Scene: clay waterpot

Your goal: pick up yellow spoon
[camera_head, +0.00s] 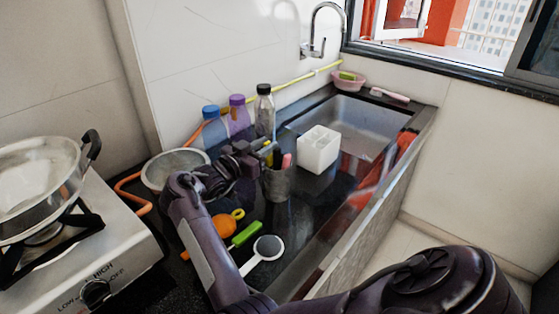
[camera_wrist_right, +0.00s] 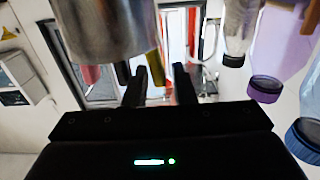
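A dark metal holder cup (camera_head: 277,184) stands on the black counter with several utensils upright in it. A thin yellow handle (camera_head: 267,147), probably the yellow spoon, rises from it beside a pinkish-red handle (camera_head: 286,160). My right gripper (camera_head: 260,155) reaches in from the left at the cup's top, by the yellow handle. The right wrist view is upside down; there my right gripper (camera_wrist_right: 160,86) is open, with the yellow handle (camera_wrist_right: 155,66) lined up between its fingers. I cannot tell whether they touch. The spoon's lower part is hidden. My left gripper is out of view.
Several bottles (camera_head: 264,112) stand behind the gripper, near a strainer bowl (camera_head: 175,168). A white box (camera_head: 318,149) sits right of the cup, by the sink (camera_head: 360,125). An orange utensil (camera_head: 226,224), a green-handled tool (camera_head: 245,234) and a white ladle (camera_head: 267,248) lie in front.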

